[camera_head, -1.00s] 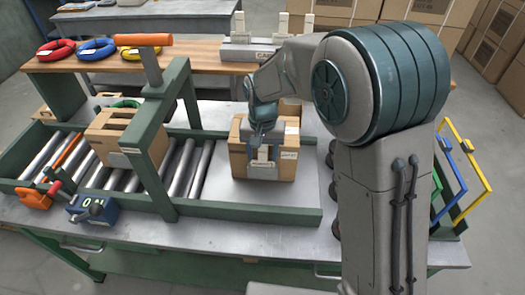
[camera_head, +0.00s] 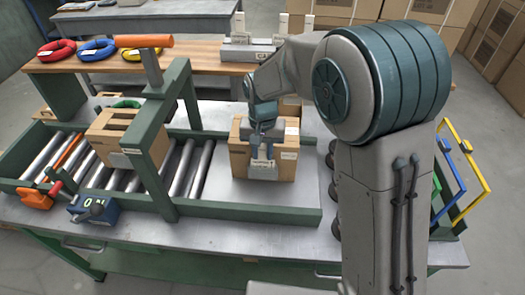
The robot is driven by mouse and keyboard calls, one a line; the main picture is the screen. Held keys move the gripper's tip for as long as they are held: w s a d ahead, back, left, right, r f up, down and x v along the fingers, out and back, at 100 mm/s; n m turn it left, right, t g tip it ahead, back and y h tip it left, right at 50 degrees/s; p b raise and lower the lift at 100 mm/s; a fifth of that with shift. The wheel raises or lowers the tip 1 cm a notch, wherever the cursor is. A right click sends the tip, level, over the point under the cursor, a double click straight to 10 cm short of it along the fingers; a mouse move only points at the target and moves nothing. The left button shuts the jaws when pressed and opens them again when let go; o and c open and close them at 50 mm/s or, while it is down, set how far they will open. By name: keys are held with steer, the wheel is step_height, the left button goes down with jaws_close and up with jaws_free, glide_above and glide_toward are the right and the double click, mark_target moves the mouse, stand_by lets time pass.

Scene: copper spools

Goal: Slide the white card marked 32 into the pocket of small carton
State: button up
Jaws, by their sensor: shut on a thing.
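A brown carton (camera_head: 238,158) stands on the grey plate right of the rollers. My gripper (camera_head: 262,155) points down in front of this carton and is shut on a white card (camera_head: 262,172). The card is at the carton's front face, low down. Any mark on it is too small to read. I cannot tell whether the card is in a pocket or only in front of it. A second brown carton (camera_head: 112,139) sits on the rollers behind the green frame and has a pale label on its front.
A green frame (camera_head: 152,150) with an orange-topped handle stands over the rollers left of my gripper. A blue boxed device (camera_head: 97,210) and an orange tool (camera_head: 36,198) lie at the front left. Red, blue and yellow rings lie on the back bench (camera_head: 190,52).

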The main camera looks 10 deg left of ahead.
steer(key=shift+r+p, duration=2.2)
steer(key=shift+r, duration=1.2)
